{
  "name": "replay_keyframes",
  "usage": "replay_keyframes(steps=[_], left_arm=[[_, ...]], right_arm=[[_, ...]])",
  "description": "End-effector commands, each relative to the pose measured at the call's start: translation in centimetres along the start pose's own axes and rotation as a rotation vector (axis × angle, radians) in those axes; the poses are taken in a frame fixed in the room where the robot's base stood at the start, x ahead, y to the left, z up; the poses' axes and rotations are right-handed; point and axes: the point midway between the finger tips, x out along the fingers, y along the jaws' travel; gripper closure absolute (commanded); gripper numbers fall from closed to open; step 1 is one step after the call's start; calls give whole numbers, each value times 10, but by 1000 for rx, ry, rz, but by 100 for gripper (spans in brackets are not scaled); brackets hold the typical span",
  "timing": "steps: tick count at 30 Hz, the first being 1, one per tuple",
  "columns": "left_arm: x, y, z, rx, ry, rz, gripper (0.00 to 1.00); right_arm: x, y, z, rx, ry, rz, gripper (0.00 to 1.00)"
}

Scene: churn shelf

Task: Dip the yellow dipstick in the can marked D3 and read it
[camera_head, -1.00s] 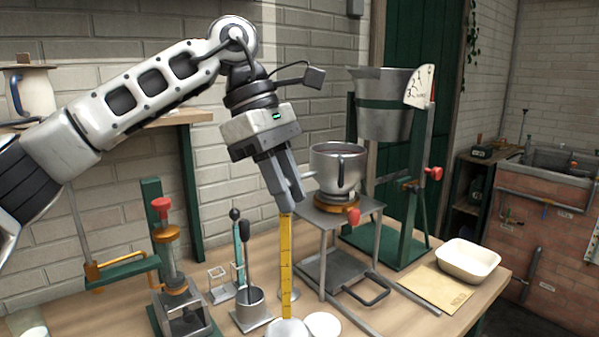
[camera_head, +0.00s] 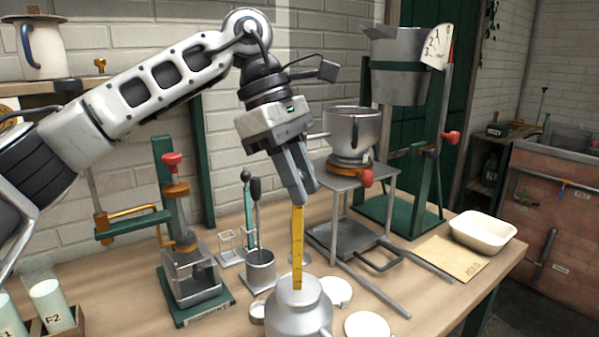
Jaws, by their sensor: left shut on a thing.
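My left gripper (camera_head: 304,197) is shut on the top of the yellow dipstick (camera_head: 298,245), which hangs nearly upright with scale marks along it. Below it a grey metal can (camera_head: 300,318) with a narrow neck stands at the bottom edge of the view, partly cut off. The stick's lower end shows at the can's mouth; I cannot tell how far inside it is. No D3 mark is visible on the part of the can that shows. My right gripper is not in view.
White round lids (camera_head: 368,327) lie beside the can. A holder cup (camera_head: 261,270) with upright tools stands behind left. A green-based press (camera_head: 190,270) is at the left, a pot on a metal stand (camera_head: 350,140) behind right. A cream tray (camera_head: 482,232) sits at the right.

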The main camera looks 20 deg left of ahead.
Motion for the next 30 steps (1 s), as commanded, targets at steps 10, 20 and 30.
replay_keyframes(steps=[10,20,30], left_arm=[[28,0,-12,0,-1,1,100],[53,0,-23,0,0,0,100],[78,-1,-33,0,0,0,100]], right_arm=[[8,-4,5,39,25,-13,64],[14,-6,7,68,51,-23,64],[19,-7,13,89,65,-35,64]])
